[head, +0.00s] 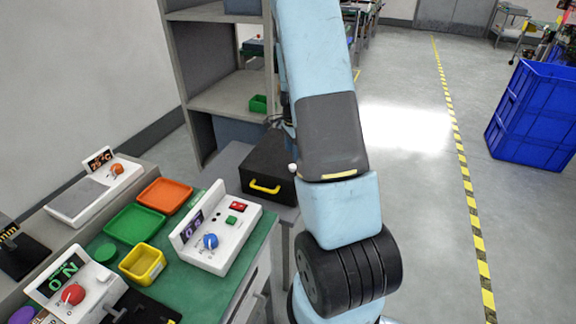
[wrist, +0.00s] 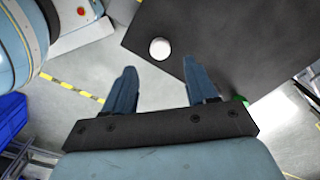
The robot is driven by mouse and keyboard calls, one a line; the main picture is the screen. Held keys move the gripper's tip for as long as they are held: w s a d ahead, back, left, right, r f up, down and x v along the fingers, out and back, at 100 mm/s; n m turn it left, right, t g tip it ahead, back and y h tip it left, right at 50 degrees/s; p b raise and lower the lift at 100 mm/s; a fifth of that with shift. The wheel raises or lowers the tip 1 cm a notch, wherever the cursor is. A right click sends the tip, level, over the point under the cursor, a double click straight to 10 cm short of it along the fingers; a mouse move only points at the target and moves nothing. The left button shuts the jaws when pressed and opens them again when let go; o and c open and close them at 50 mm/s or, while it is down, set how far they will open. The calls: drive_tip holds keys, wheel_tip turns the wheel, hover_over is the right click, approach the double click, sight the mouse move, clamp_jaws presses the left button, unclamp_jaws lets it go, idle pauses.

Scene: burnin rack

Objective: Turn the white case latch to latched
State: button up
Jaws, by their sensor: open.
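A black case (head: 266,165) with a yellow handle (head: 264,187) sits on a grey surface beside the green bench. Its white latch (head: 292,168) shows as a small knob at the case's right side, next to my arm. In the wrist view the latch (wrist: 160,49) is a round white knob at the edge of the dark case (wrist: 225,35). My gripper (wrist: 160,88) is open and empty, its two blue fingers apart. The knob lies beyond the fingertips, roughly centred between them, and looks untouched. In the head view my arm hides most of the gripper. The latch's turned position cannot be told.
A white box with a blue knob (head: 209,241) stands on the green bench, near green, orange and yellow trays (head: 143,264). A grey shelf (head: 222,96) rises behind the case. A blue crate (head: 535,112) stands at the right. The floor between is clear.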

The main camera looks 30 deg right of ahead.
drive_tip(key=shift+f, duration=3.2)
